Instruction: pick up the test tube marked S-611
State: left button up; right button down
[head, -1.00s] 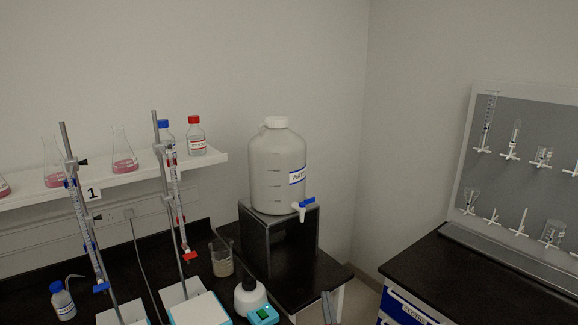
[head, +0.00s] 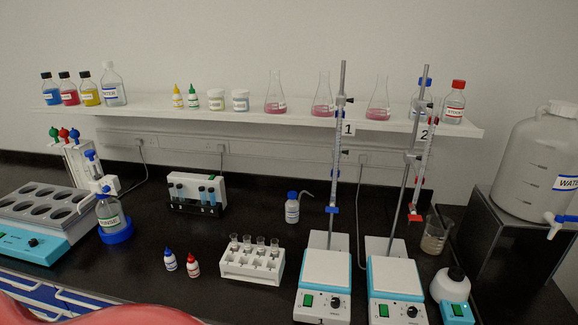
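A white test tube rack (head: 238,270) stands on the black bench in the middle of the head view. Several clear test tubes (head: 247,242) stand upright in it; their markings are too small to read. A dark rack (head: 190,208) farther back, in front of a white device, holds several small tubes with blue contents (head: 203,193). I cannot tell which tube bears S-611. Neither of my grippers is in view.
Two stirrer hotplates (head: 326,270) with burette stands are right of the white rack. Small blue-capped (head: 170,261) and red-capped (head: 192,266) bottles stand left of it. A block with round wells (head: 40,212) is at left. A blurry red curved shape (head: 100,312) crosses the lower left.

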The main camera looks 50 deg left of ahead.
aim_at(234, 237)
jog(key=u, duration=1.8)
jog(key=i+j+u, duration=0.15)
jog(key=j, duration=0.25)
jog(key=i+j+u, duration=0.15)
jog(key=j, duration=0.3)
jog(key=i+j+u, duration=0.15)
jog(key=j, duration=0.25)
